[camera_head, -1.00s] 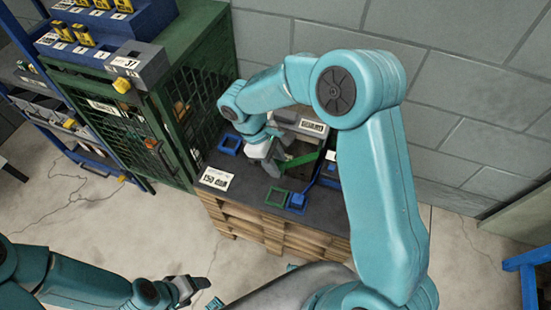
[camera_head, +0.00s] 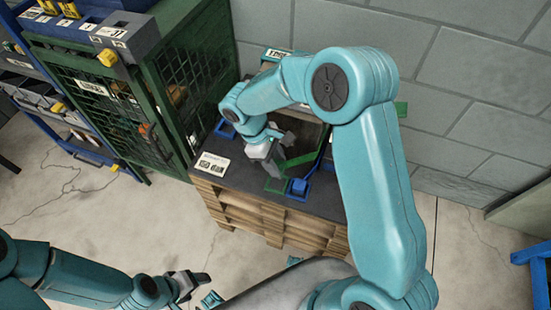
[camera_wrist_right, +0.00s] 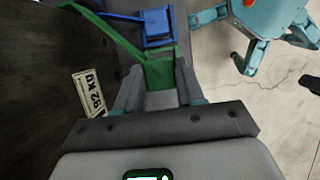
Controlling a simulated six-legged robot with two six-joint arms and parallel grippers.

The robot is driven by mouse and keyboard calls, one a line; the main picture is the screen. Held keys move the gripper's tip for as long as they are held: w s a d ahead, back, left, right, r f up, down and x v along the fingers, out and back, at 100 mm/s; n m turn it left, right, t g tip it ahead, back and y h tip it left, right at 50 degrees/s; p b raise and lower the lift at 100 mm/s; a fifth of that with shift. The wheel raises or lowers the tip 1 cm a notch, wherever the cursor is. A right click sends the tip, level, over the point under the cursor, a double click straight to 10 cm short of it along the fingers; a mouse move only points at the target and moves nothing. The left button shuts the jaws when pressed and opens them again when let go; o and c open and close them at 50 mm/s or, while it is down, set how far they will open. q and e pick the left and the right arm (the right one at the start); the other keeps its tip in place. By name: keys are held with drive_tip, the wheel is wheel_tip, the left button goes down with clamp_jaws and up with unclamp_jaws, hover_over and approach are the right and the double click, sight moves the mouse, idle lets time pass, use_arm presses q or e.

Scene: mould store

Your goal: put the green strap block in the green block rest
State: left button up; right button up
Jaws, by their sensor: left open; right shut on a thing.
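My right gripper (camera_head: 274,168) is shut on the green strap block (camera_wrist_right: 160,73), low over the front of the dark bench top. A green strap (camera_head: 302,159) runs from the block up and to the right. The green block rest (camera_head: 275,186) is a green square at the bench's front, directly under the right gripper and mostly covered. I cannot tell whether the block is inside the rest or just above it. My left gripper (camera_head: 190,284) is open and empty, low and well away from the bench; it also shows in the right wrist view (camera_wrist_right: 250,58).
A blue block (camera_head: 299,186) on a blue strap sits in a blue rest just right of the green rest. An empty blue square (camera_head: 226,128) lies at the bench's left. A label card (camera_head: 212,164) lies near the front left corner. A green mesh cabinet (camera_head: 180,85) stands left.

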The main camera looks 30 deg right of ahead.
drive_tip(key=shift+f+b, duration=1.3)
drive_tip(key=shift+f, duration=0.9)
